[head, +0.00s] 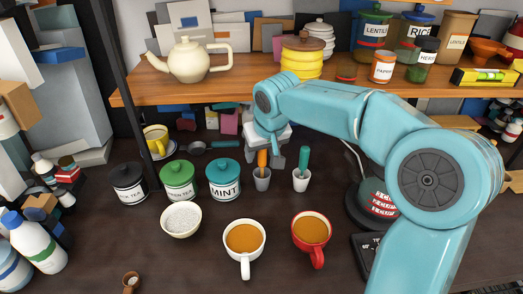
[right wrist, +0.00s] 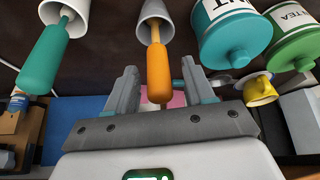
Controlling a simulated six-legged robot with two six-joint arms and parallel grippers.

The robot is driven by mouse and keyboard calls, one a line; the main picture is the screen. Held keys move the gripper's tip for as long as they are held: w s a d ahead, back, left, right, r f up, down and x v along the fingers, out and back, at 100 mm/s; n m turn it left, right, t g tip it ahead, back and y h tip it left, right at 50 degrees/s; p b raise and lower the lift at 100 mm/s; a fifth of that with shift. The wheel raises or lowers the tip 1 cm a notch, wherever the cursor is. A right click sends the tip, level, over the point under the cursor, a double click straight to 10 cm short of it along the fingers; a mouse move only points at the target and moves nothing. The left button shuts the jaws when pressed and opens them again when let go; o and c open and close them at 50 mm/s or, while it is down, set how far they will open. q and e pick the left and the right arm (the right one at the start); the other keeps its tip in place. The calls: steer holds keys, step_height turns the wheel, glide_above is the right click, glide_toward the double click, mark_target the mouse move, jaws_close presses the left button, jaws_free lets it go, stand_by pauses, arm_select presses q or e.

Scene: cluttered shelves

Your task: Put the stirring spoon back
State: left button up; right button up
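A utensil with an orange handle (head: 262,159) stands in a small grey cup (head: 262,181). A utensil with a teal-green handle (head: 304,157) stands in a white cup (head: 300,183) to its right. Which of them is the stirring spoon, I cannot tell; their lower ends are hidden in the cups. My right gripper (head: 271,153) is at the orange handle. In the right wrist view its two fingers (right wrist: 159,70) are spread, with the orange handle (right wrist: 158,77) between them and gaps on both sides. The teal handle (right wrist: 44,55) is outside the fingers. My left gripper is not in view.
Mugs of brown drink, one white (head: 245,239) and one red (head: 312,231), stand in front. A white bowl (head: 181,219), mint jar (head: 223,180) and green tea jar (head: 178,181) are left. A wooden shelf (head: 240,90) runs behind.

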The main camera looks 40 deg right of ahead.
steer(key=shift+r, duration=0.3)
steer(key=p+v, duration=0.2)
steer(key=v, duration=0.9)
steer(key=shift+r, duration=0.3)
steer(key=shift+s, duration=0.1)
steer(key=shift+s+a, duration=0.1)
steer(key=shift+s, duration=0.05)
